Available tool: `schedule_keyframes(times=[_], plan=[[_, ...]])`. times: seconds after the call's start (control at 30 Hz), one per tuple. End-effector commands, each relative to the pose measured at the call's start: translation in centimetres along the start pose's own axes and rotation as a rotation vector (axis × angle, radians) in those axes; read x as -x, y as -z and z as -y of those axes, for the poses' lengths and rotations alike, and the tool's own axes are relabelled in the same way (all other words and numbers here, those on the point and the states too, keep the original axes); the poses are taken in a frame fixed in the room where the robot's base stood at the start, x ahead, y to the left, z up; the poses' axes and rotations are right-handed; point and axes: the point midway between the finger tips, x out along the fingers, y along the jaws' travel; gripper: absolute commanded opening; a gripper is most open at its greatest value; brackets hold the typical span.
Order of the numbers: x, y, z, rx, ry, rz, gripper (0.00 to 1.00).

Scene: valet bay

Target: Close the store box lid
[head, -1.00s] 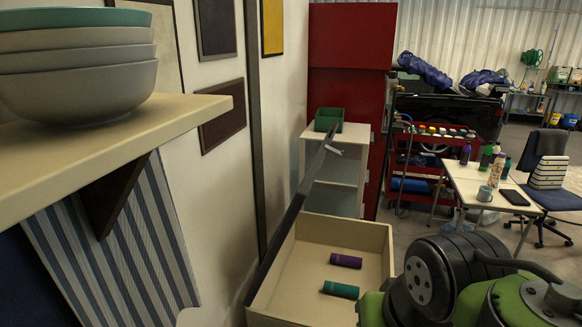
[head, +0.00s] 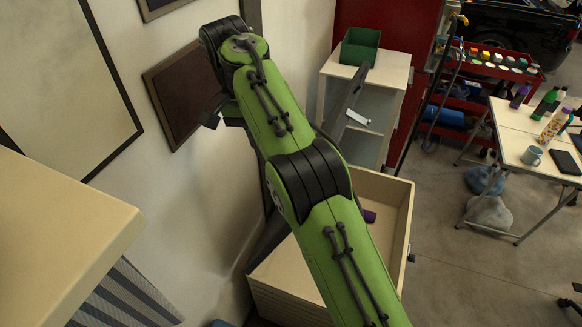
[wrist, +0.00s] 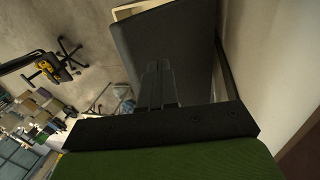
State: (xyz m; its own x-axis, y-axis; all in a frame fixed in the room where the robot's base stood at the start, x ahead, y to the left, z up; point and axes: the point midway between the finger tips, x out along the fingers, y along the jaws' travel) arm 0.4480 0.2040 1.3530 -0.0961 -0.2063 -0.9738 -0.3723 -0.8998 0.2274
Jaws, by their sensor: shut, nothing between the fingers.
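The store box (head: 398,205) is a pale open-topped box low by the wall. Its dark lid (head: 343,103) stands up, seen nearly edge-on, with a pale handle (head: 357,117) on its right face. My arm hides the lid's middle. A purple bottle (head: 370,216) lies inside the box, partly covered by my arm. My gripper (head: 213,117) is up at the wall, left of the lid. In the wrist view my gripper (wrist: 157,85) is shut and empty, its fingers pointing at the broad dark lid (wrist: 170,40). I cannot tell whether they touch it.
A pale shelf (head: 60,220) juts out at the lower left. Framed pictures (head: 180,95) hang on the wall close to my gripper. A white cabinet (head: 385,85) with a green bin (head: 360,46) stands behind the box. Floor right of the box is clear up to a table (head: 520,135).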

Motion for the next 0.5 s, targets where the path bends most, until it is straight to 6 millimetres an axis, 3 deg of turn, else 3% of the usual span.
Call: schedule_keyframes(times=[0.17, 0.5], plan=[[-2.5, -0.1, 0.0, 0.001, -0.001, 0.002, 0.0], [-10.3, -0.1, 0.1, 0.001, 0.0, 0.001, 0.0]])
